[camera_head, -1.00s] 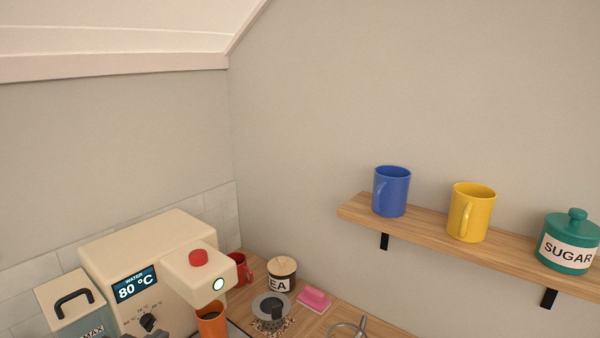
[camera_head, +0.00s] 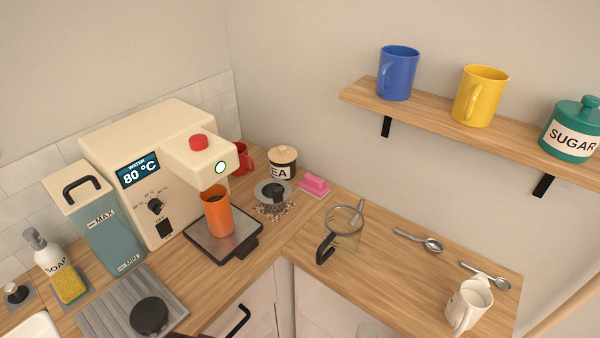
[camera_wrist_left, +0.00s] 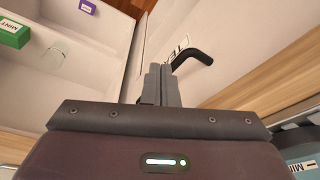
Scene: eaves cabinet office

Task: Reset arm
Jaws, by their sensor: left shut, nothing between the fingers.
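My left gripper (camera_wrist_left: 160,72) shows in the left wrist view. Its two grey fingers are together with nothing between them. A dark bent handle (camera_wrist_left: 192,53) on a pale panel lies just beyond and right of the fingertips; I cannot tell whether they touch it. My left gripper is not clearly visible in the head view. My right gripper is in neither view.
An orange cup (camera_head: 217,215) stands under the coffee machine (camera_head: 150,165). A white mug (camera_head: 467,306), a strainer (camera_head: 343,222) and spoons (camera_head: 420,240) are on the counter. A shelf (camera_head: 440,124) holds mugs. The wrist view shows a green box (camera_wrist_left: 14,32).

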